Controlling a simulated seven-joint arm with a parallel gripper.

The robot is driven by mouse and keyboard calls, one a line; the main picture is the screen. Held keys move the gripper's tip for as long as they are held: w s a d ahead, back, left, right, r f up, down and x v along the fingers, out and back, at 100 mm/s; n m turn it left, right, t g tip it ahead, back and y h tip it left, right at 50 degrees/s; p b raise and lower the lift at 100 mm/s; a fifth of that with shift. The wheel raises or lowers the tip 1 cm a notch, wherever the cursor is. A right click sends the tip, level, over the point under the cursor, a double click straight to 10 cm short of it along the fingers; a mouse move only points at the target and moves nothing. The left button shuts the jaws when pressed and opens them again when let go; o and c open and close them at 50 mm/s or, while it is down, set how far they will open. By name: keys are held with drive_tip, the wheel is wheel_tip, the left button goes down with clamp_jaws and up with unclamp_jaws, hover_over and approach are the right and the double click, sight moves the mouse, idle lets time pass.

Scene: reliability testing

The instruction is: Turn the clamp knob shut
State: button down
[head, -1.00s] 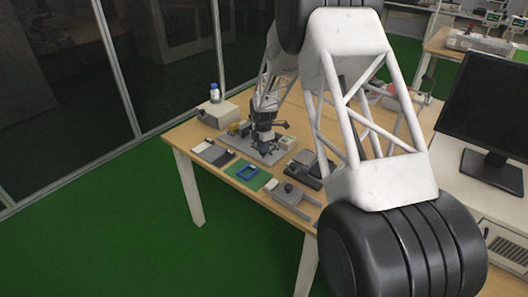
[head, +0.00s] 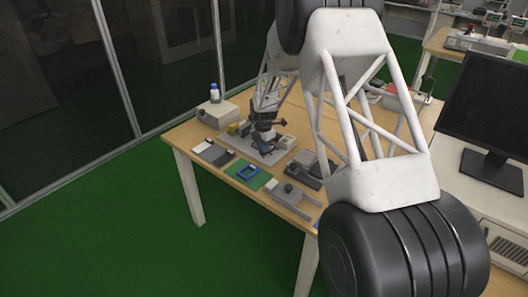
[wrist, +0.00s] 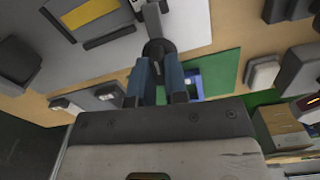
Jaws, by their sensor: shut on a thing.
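The clamp knob is a dark, round piece with a grey bar or stem above it (wrist: 157,47) in the wrist view, at the edge of a grey plate (wrist: 195,25). My gripper (wrist: 158,66) has two blue fingers, and they are closed around the knob's near side. In the head view my gripper (head: 265,147) points down over the same grey base plate (head: 240,146) on the table. There the knob is hidden by the gripper and is too small to make out. How far the knob is turned cannot be told.
A green mat (head: 256,181) with a blue frame (head: 247,172) lies in front of the plate. A grey fixture (head: 293,198) stands to its right and dark flat items (head: 213,154) to its left. A box with a bottle (head: 215,94) stands at the back left corner.

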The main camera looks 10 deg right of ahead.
drive_tip(key=shift+s+d+f+n, duration=0.15)
drive_tip(key=shift+f+n, duration=0.05)
drive_tip(key=shift+n, duration=0.8)
drive_tip(key=c, duration=1.3)
unclamp_jaws()
drive_tip(key=shift+r, duration=0.1)
drive_tip(key=shift+r, duration=0.2)
drive_tip(key=shift+r, duration=2.15)
drive_tip(key=shift+r, duration=0.1)
